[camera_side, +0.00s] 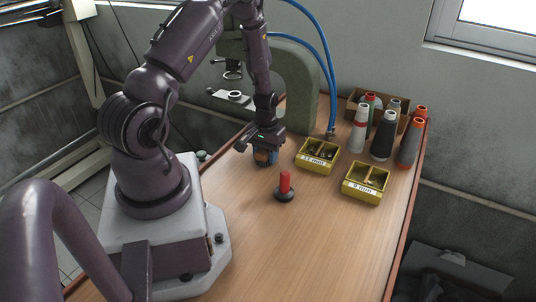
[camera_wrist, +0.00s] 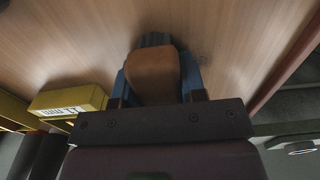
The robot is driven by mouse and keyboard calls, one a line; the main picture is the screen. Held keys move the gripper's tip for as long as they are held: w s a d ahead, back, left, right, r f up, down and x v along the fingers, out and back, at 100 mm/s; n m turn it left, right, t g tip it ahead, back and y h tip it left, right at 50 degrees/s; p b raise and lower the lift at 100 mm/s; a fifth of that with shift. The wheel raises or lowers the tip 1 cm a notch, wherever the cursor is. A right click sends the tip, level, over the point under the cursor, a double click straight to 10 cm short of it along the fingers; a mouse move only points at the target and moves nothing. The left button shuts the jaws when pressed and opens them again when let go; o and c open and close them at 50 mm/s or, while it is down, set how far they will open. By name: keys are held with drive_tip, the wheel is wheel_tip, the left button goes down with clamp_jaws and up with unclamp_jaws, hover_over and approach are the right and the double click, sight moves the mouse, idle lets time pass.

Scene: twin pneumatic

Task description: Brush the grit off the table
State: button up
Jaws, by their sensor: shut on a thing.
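My gripper (camera_side: 264,155) is low over the wooden table (camera_side: 320,235), left of the yellow bins. Its blue fingers (camera_wrist: 155,84) are shut on a tan, wood-coloured block, which looks like the brush (camera_wrist: 153,73). A faint patch of dark specks, possibly grit (camera_wrist: 204,59), shows on the table just right of the brush in the wrist view. I cannot make out grit in the side view.
Two yellow bins of small parts, marked 11 mm (camera_side: 317,156) and 8 mm (camera_side: 366,184), stand right of my gripper. A red-handled tool (camera_side: 285,187) stands in front. Several thread cones (camera_side: 383,136) are at the back right. A green machine (camera_side: 297,80) stands behind. The front table is clear.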

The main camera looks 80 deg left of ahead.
sight(251, 152)
drive_tip(key=shift+s+a, duration=1.95)
drive_tip(key=shift+s, duration=0.05)
drive_tip(key=shift+w+a, duration=0.45)
drive_tip(key=shift+a, duration=0.1)
drive_tip(key=shift+w+d, duration=2.7)
drive_tip(key=shift+s+a, duration=2.7)
wheel_tip(251, 152, up, 8)
drive_tip(key=shift+r, duration=0.1)
